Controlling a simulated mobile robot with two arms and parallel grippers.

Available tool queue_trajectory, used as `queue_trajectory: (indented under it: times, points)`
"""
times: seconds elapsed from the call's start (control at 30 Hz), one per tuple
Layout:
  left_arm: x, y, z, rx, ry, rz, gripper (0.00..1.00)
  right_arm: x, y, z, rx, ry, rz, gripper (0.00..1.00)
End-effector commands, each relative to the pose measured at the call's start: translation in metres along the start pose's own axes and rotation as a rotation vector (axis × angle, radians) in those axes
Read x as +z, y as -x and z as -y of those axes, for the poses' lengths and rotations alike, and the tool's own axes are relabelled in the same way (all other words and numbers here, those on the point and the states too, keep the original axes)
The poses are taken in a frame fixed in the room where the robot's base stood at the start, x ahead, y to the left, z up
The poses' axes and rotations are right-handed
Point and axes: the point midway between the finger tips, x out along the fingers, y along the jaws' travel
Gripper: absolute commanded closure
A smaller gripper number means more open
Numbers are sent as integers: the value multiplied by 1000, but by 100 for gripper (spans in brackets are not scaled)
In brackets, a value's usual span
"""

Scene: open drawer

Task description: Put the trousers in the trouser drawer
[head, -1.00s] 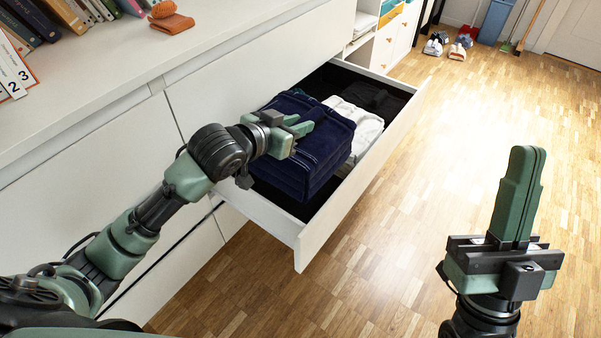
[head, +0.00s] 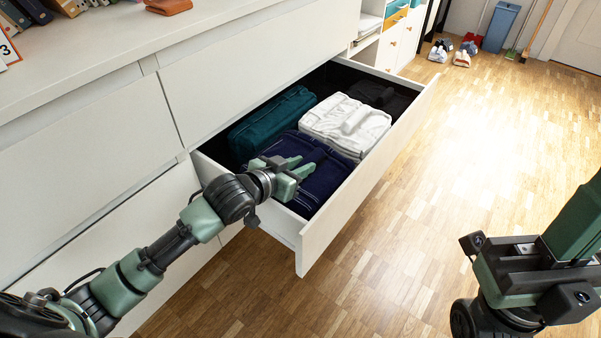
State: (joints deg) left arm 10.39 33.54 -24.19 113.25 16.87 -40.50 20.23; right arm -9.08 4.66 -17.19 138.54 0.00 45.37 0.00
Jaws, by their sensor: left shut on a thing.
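The folded navy trousers (head: 325,178) are down inside the open drawer (head: 365,188), in its near part behind the front panel. They look level and sit below the drawer's rim; whether they touch the bottom is hidden. My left gripper (head: 299,168) is over their near left part, shut on them, and covers some of the cloth. My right gripper (head: 585,220) is at the right edge of the head view, away from the drawer, with its fingers together and nothing seen between them. Its fingertips are partly cut off.
Folded teal (head: 272,120), white (head: 345,122) and black (head: 380,97) garments lie in the drawer beside and beyond the navy ones. The white dresser top (head: 130,45) holds books and a brown object (head: 168,6). The wooden floor right of the drawer is clear.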

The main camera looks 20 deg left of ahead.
Motion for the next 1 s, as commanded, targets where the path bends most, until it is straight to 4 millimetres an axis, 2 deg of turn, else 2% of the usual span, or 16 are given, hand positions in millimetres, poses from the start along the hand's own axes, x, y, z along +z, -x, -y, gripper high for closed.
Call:
queue_trajectory:
  times: [0.1,0.43,0.47,0.53,0.9,1.0]
  points:
    - [6,-4,0,0,-3,-8,100,0,-1,0,-6,2,-15,100]
    - [6,-4,0,-1,-2,-8,100,0,-3,0,-6,2,-13,100]
    - [10,-4,0,-1,-1,-1,74,0,-2,0,-5,2,-12,100]
    - [10,-4,0,-1,-1,-2,55,0,-2,0,-5,2,-12,100]
    - [7,-3,0,-1,-1,-3,55,1,-2,0,-5,1,-12,100]
    - [6,9,1,-2,-1,0,55,-1,-9,0,-5,1,-16,100]
